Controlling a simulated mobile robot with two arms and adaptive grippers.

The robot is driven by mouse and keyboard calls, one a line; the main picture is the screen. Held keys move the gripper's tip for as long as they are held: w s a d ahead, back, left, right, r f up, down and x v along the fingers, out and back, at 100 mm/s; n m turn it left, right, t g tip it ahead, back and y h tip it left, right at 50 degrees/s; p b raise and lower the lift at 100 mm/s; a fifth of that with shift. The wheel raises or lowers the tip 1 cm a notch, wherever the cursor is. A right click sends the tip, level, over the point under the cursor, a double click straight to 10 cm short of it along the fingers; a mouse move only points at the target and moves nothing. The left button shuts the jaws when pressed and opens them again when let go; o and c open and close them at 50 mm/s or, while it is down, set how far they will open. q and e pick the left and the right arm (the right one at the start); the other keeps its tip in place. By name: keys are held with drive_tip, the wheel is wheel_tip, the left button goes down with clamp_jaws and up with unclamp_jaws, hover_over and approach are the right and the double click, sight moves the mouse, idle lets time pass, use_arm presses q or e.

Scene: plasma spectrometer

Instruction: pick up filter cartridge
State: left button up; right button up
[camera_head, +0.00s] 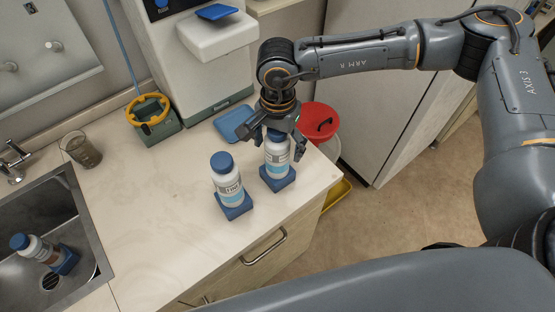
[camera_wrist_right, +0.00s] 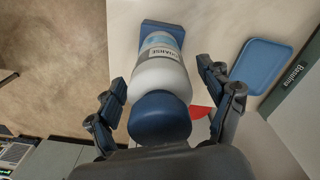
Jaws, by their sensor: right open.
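A white filter cartridge (camera_head: 276,154) with a blue cap and blue square base stands upright on the counter near its right edge. In the right wrist view this cartridge (camera_wrist_right: 160,75) fills the middle, its blue cap nearest the camera and a dark-lettered label below. My right gripper (camera_head: 275,140) is above it, pointing down, with open fingers on either side of its upper part. In the wrist view the fingers (camera_wrist_right: 165,105) appear apart from its sides. A second similar cartridge (camera_head: 228,187) stands to its left. A third (camera_head: 37,249) lies tilted in the sink. My left gripper is out of view.
A blue tray (camera_head: 233,122) lies behind the gripper, beside a white machine (camera_head: 190,75). A red-lidded bin (camera_head: 318,122) stands beyond the counter edge. A beaker (camera_head: 81,150) and a green box with an orange-yellow rim (camera_head: 153,118) stand left. The front-left counter is clear.

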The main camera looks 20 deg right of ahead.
clamp_jaws()
idle(0.3)
